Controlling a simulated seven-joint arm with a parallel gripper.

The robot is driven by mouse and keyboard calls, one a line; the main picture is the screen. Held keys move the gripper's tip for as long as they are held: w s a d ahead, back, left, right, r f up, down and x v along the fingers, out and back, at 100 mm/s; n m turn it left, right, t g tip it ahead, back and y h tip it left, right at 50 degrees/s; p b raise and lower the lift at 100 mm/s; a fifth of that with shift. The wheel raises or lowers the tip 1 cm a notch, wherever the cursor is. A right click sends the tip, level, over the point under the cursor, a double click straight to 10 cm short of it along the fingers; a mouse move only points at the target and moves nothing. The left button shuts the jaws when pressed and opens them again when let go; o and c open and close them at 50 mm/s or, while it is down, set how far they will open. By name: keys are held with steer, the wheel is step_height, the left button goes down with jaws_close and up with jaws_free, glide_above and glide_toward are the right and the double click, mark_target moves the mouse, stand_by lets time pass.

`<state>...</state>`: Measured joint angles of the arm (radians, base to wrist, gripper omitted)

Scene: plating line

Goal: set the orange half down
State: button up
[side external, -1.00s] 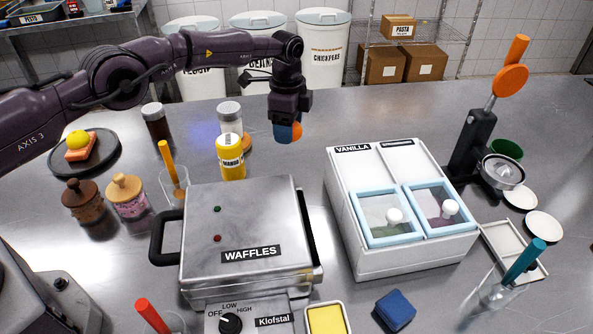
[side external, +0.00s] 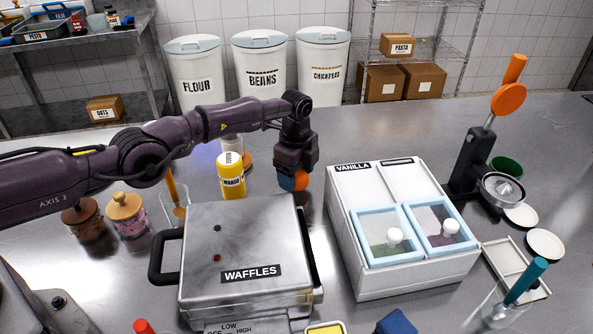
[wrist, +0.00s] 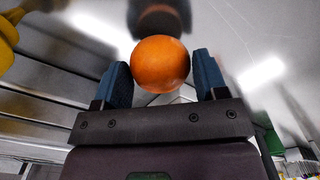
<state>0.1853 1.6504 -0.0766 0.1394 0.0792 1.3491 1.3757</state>
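My gripper (side external: 292,182) hangs low over the counter, behind the waffle maker and left of the white two-lid freezer box. Its blue fingertips (wrist: 163,82) are on either side of the orange half (wrist: 160,62) in the wrist view and appear to touch it. The orange half also shows in the side view (side external: 301,181), partly hidden by a blue fingertip. I cannot tell whether its underside touches the counter. A dark reflection or shadow lies just beyond it in the wrist view.
The yellow mango bottle (side external: 232,178) stands left of my gripper. The waffle maker (side external: 245,240) is in front, and the freezer box (side external: 345,215) to the right. The steel counter (side external: 400,125) is clear behind the box.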

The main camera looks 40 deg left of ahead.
steer(key=o, duration=0.3)
steer(key=shift+w+r, duration=0.15)
steer(key=shift+r, duration=1.9)
